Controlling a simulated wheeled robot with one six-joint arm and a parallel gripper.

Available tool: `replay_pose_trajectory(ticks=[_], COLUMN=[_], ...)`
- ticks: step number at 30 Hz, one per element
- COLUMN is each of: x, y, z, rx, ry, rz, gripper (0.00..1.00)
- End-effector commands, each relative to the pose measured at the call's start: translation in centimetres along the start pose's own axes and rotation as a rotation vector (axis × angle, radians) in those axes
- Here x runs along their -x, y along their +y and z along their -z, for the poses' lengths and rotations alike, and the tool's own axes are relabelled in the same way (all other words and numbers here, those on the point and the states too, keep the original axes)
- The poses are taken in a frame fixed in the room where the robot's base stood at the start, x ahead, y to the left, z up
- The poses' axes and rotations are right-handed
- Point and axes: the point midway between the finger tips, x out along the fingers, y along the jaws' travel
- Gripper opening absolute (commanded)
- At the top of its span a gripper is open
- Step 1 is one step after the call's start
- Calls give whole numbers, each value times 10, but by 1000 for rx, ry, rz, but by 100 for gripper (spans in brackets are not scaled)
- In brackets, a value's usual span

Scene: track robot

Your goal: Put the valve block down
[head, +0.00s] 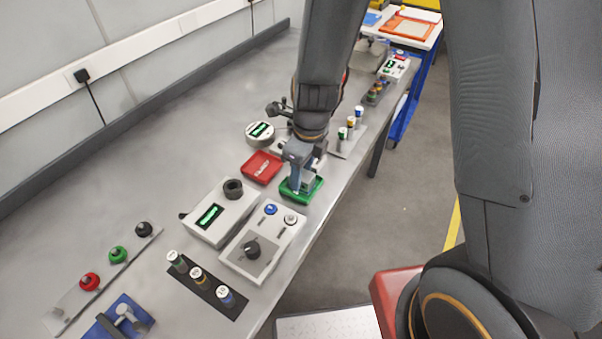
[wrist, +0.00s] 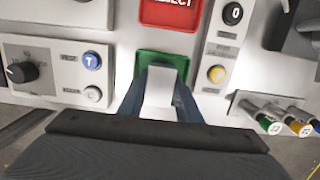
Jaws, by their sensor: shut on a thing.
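My gripper (head: 301,180) is over the green tray (head: 291,194) near the bench's front edge. In the wrist view my gripper (wrist: 160,102) has its blue-grey fingers on both sides of a pale grey block, the valve block (wrist: 160,84), and is shut on it. The block is in line with the green tray (wrist: 146,57), which shows around its far end. I cannot tell whether the block touches the tray floor. In the head view my fingers hide much of the block.
A red tray (head: 262,167), marked with partly hidden lettering, lies behind the green one. A grey control box (head: 262,249) with a knob and a grey meter box (head: 218,216) stand nearby. Capped cylinders (head: 350,122) stand beyond my gripper. Open bench lies toward the wall.

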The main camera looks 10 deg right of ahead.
Motion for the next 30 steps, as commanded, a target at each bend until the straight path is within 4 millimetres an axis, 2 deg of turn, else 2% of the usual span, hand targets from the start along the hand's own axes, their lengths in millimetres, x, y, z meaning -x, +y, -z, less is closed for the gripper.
replay_pose_trajectory(ticks=[2, 3, 12, 17, 30], x=[-3, -2, -1, 9, 83], y=[0, 0, 0, 0, -1], z=[0, 0, 0, -1, -1], rx=[-1, 0, 0, 2, 1], ry=[0, 0, 0, -2, -4], rz=[0, 0, 0, 1, 3], gripper=[0, 38, 39, 39, 39])
